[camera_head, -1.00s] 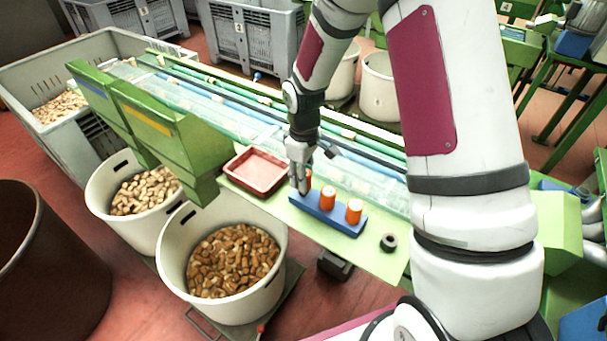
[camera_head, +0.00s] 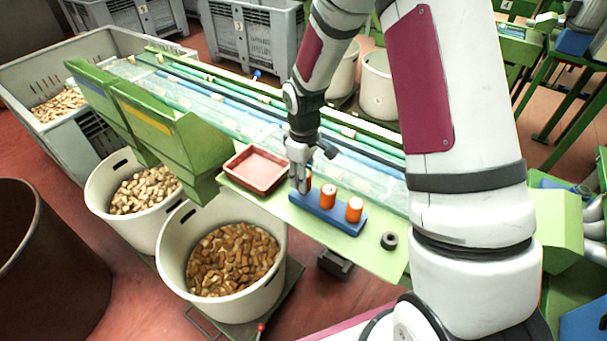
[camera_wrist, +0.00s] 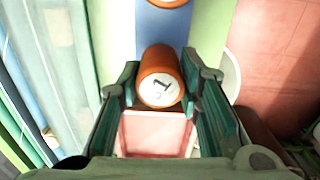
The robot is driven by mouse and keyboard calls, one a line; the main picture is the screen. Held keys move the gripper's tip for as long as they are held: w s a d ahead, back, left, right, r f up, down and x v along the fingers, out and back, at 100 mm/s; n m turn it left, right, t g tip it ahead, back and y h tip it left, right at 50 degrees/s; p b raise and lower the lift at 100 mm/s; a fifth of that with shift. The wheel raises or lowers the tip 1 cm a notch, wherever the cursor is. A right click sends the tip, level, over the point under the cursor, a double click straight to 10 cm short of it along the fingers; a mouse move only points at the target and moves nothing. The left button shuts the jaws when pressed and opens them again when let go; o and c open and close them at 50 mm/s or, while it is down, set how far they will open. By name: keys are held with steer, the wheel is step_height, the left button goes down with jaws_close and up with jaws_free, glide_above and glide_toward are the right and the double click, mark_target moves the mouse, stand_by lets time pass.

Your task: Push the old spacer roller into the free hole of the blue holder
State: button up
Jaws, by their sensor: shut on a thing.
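The blue holder (camera_head: 322,216) lies on the green bench top. Two orange rollers stand upright in it, a middle one (camera_head: 328,197) and a right one (camera_head: 354,210). My gripper (camera_head: 302,186) points down at the holder's left end. In the wrist view my gripper (camera_wrist: 162,88) is shut on an orange roller (camera_wrist: 159,77) with a pale end face marked 1. The fingers partly hide this roller in the head view. Its lower end and the hole under it are hidden, so I cannot tell how deep it sits.
A red tray (camera_head: 236,177) lies just left of the holder. A dark ring (camera_head: 389,240) lies on the green bench top (camera_head: 375,260) to its right. The clear-covered conveyor (camera_head: 375,190) runs behind. Bins of corks (camera_head: 175,245) stand in front at left.

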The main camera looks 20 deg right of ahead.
steer(key=shift+f, duration=0.65)
steer(key=o, duration=1.2)
steer(key=shift+o, duration=0.2)
step_height(320, 180, up, 12)
steer(key=shift+r, duration=0.1)
steer(key=s+r+m+t, duration=0.5)
steer(key=s+r+m, duration=0.3)
steer(key=s+r, duration=1.2)
steer(key=s, duration=0.3)
steer(key=shift+s+r+t, duration=0.2)
steer(key=shift+s+t, duration=0.05)
steer(key=shift+t, duration=0.05)
